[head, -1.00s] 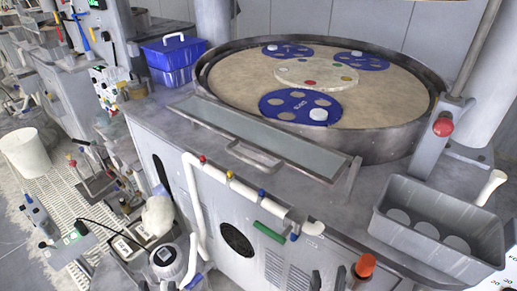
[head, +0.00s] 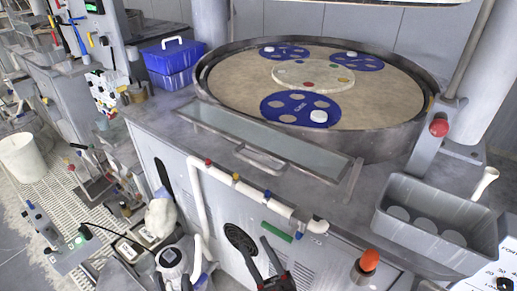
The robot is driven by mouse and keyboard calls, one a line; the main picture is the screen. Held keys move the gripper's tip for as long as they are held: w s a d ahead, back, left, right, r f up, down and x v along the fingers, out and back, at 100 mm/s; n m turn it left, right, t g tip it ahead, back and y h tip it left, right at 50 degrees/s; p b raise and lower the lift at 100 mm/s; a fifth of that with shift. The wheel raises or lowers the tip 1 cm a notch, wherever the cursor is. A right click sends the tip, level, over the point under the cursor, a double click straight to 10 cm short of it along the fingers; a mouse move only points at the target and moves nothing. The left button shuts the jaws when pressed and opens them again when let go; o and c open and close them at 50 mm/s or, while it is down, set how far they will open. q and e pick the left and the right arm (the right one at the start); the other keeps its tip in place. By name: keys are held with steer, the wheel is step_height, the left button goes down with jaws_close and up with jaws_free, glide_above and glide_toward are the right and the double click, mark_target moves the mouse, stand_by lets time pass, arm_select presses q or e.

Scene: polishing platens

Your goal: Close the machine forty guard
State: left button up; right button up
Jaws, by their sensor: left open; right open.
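The guard, a long glass panel in a grey metal frame (head: 225,123), lies nearly flat along the front of the round polishing platen (head: 240,85). Its bar handle (head: 260,158) is on the near edge. My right gripper (head: 257,252) is at the bottom centre, in front of the machine's front face, below the handle in the picture and apart from it. Its two dark fingers are spread, with nothing between them. I cannot read a number on the machine.
A white pipe (head: 246,189) with coloured valves runs below the guard. An orange-red knob (head: 370,260) and a grey bin (head: 405,235) are at the right. A red button (head: 439,127) is on the post. Blue boxes (head: 172,64) stand at the back left.

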mark_target(256, 165)
steer(key=w+a+f+n+g+h+p, duration=0.2)
steer(key=a+n+g+h+p, duration=0.1)
steer(key=a, duration=0.5)
steer(key=w+a+f+n+g+h+p, duration=0.2)
steer(key=w+a+n+g+h, duration=0.1)
steer(key=a, duration=0.5)
steer(key=s+d+r+m+t+h+p, duration=0.35)
steer(key=d+r+m+t+h, duration=0.2)
steer(key=d+r+h, duration=1)
steer(key=w+p, duration=0.2)
steer(key=w, duration=0.3)
steer(key=w+h+p, duration=0.1)
steer(key=w, duration=0.4)
steer(key=w+r+m+g+h+p, duration=0.1)
steer(key=w+p, duration=0.1)
steer(key=w, duration=0.3)
steer(key=shift+w+d+r+h+p, duration=0.1)
steer(key=shift+d+h+p, duration=0.2)
steer(key=shift+d, duration=0.1)
steer(key=shift+w+d, duration=0.1)
steer(key=shift+w, duration=0.6)
